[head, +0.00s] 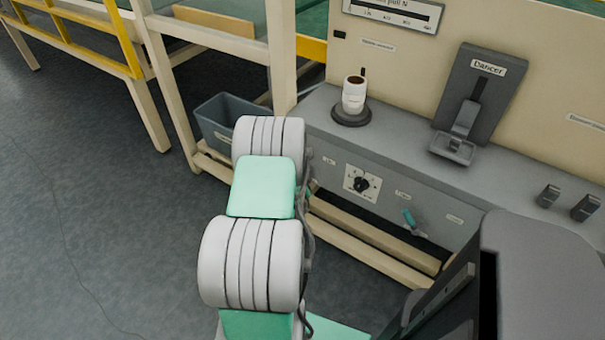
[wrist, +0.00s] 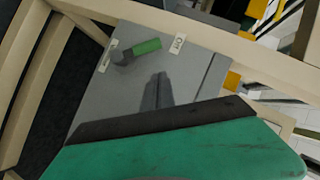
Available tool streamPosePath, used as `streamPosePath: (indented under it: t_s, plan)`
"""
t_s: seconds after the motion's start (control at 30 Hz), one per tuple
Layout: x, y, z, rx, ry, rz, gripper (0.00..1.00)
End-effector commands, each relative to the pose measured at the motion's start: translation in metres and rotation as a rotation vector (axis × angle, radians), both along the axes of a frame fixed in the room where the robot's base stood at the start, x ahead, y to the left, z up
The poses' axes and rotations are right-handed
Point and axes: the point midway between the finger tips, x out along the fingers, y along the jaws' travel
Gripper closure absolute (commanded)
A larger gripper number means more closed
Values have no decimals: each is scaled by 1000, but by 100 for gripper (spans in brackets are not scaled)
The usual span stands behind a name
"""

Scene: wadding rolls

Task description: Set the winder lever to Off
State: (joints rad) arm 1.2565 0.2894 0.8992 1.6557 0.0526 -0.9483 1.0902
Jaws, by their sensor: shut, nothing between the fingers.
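The winder lever, with a green handle (wrist: 147,46) and a grey pivot, is on the grey panel face in the wrist view. Its handle points towards a small white label (wrist: 177,43); another label (wrist: 103,62) is near the pivot. I cannot read either surely. In the head view the lever (head: 409,217) is low on the panel front, its handle tilted up and left towards a label (head: 403,195). My gripper (wrist: 159,77) shows in the wrist view as dark fingers, shut and empty, below the lever and apart from it in the picture. My arm hides the gripper in the head view.
A rotary knob (head: 361,184) is on the panel left of the lever. The console top carries a white cup-like part (head: 354,95), a Dancer slider (head: 466,120) and two switches at the right. A grey bin (head: 222,122) and beige frame legs stand at the left.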

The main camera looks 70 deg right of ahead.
Motion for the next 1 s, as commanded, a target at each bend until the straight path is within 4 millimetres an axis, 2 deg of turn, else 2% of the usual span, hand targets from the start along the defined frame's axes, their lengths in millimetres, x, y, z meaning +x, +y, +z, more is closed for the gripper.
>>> streamPosePath:
  t_s: [0.1,0.3,0.43,0.8,0.87,0.93,0.97,1.0]
  plan:
    - [-9,26,12,-1,-1,-3,100]
    - [-19,56,23,-1,0,-8,100]
    - [-21,63,25,-1,-1,-8,100]
    - [-19,63,25,0,-1,-5,100]
    - [-14,64,28,2,8,6,100]
    - [6,68,39,17,41,51,100]
    - [20,71,47,26,65,84,100]
    - [42,78,58,44,108,139,100]
